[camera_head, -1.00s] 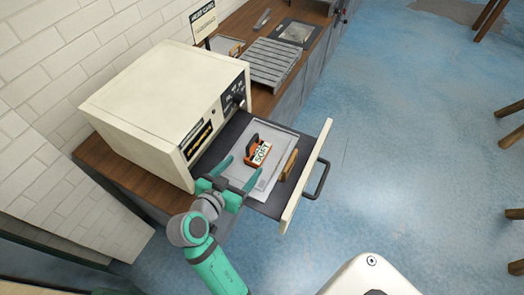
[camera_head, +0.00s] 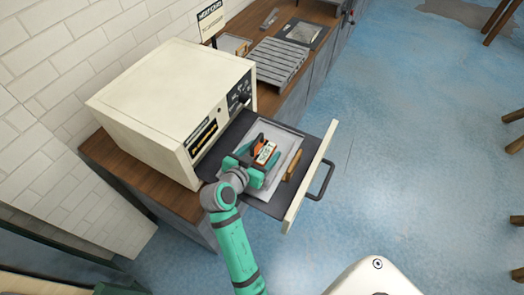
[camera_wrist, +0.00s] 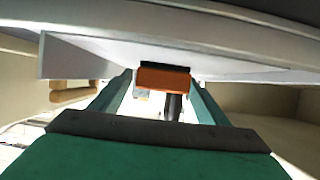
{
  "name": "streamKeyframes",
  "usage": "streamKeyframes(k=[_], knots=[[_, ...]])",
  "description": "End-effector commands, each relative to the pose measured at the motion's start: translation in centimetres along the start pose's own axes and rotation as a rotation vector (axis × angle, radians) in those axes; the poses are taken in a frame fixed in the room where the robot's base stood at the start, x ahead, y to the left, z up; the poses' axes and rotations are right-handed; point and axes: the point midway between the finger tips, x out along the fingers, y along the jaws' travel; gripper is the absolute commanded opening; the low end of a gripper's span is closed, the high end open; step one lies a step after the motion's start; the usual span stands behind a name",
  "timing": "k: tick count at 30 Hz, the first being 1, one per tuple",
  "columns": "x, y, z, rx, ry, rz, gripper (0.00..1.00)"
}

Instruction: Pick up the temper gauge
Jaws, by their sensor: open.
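The temper gauge, seemingly the orange block (camera_head: 265,151) with a dark handle and a pale label, stands on the light tray (camera_head: 283,168) in the open drawer. My gripper (camera_head: 263,158) is open, reaching over the drawer from the front left with its teal fingers on either side of the block. In the wrist view, the orange block (camera_wrist: 164,78) shows between the fingertips, partly hidden by them. Whether the fingers touch it is not clear.
The cream oven-like box (camera_head: 165,100) stands directly behind the drawer. The drawer's cream front panel (camera_head: 313,180) with a dark handle rises on the right. A small wooden block (camera_head: 294,165) lies by that panel. A ribbed metal rack (camera_head: 276,62) lies further back on the counter.

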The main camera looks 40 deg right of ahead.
Motion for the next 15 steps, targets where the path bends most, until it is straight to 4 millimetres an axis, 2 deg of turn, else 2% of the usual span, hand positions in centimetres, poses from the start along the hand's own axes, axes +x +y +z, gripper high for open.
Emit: streamKeyframes(k=[7, 8, 13, 15], knots=[[0.19, -0.01, 0.03, 0.0, -0.001, 0.0, 0.69], [0.19, -0.01, 0.03, 0.0, -0.001, 0.0, 0.64], [0.18, 0.0, 0.03, -0.001, -0.001, 0.0, 0.23], [0.16, -0.01, -0.02, 0.0, 0.001, -0.001, 0.13]])
